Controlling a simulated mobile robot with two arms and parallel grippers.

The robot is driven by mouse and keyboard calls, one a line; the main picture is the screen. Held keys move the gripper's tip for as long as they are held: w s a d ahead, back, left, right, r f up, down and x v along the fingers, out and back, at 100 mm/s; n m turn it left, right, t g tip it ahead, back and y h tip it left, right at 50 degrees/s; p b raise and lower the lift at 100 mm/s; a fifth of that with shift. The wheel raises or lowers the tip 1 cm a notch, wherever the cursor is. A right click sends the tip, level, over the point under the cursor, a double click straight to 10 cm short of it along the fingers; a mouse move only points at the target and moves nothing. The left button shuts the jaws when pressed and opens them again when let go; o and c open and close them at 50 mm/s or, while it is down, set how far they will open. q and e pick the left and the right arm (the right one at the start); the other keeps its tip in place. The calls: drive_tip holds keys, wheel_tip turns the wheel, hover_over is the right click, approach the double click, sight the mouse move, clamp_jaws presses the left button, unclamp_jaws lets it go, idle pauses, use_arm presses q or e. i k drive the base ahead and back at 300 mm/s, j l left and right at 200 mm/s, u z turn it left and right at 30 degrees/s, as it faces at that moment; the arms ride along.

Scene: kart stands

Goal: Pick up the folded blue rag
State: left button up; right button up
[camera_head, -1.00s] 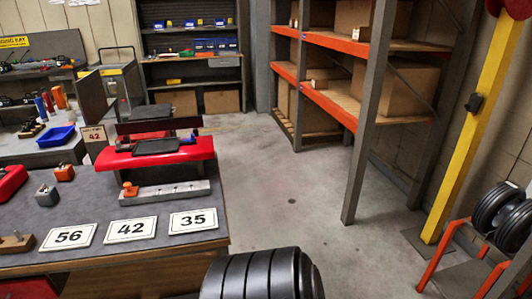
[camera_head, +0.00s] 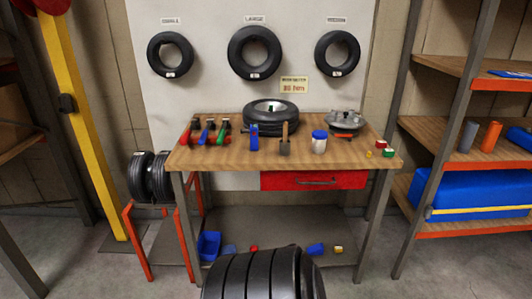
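No item is clearly recognisable as a folded blue rag. A thin flat blue item (camera_head: 512,73) lies on the upper board of the right shelf, cut off by the picture's right edge; I cannot tell whether it is cloth. Small blue items also lie on the workbench's lower shelf, too small to tell as cloth: one (camera_head: 229,249) at the left and one (camera_head: 316,249) at the right. Neither of my grippers is in view.
A wooden workbench (camera_head: 220,158) with a red drawer (camera_head: 313,180) stands ahead, holding a wheel (camera_head: 270,118), tools and a white jar (camera_head: 319,145). An orange tyre stand (camera_head: 138,240) is at left. The right shelf (camera_head: 455,170) holds a large blue case (camera_head: 470,192). Floor shows in front.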

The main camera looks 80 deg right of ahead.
sight(227, 249)
drive_tip(key=z, duration=2.3)
drive_tip(key=i+j+z, duration=0.1)
drive_tip(key=i+j, duration=0.05)
drive_tip(key=j, duration=0.05)
